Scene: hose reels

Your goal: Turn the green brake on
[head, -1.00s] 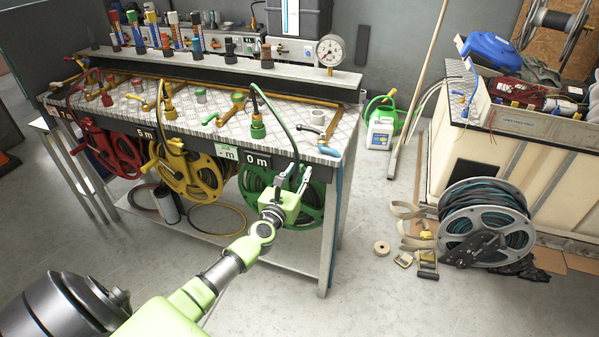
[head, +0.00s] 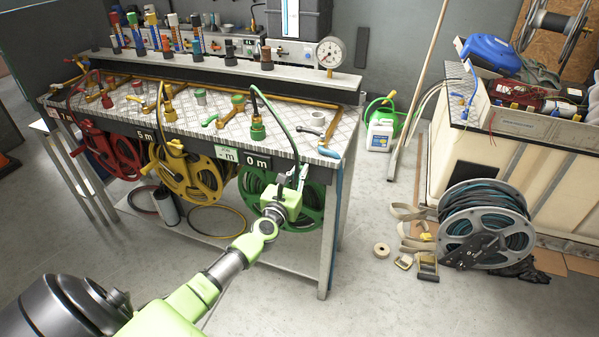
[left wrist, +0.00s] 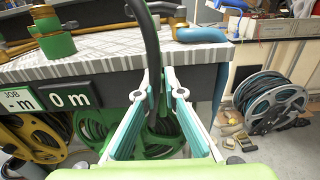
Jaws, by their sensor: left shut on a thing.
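The green hose reel (head: 312,207) hangs under the front edge of the metal bench, below the "0 m" sign (head: 256,161). It also shows behind the fingers in the left wrist view (left wrist: 97,130). My left gripper (head: 297,175) is at the top of this reel, just below the bench edge. The fingers hide the brake itself. A dark hose (left wrist: 151,45) runs down beside or between the fingertips. My right gripper is not in view.
Yellow (head: 207,178) and red (head: 122,153) reels hang to the left under the bench (head: 345,135). A loose grey reel (head: 484,227), straps and a tape roll (head: 381,249) lie on the floor at right. Floor in front is clear.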

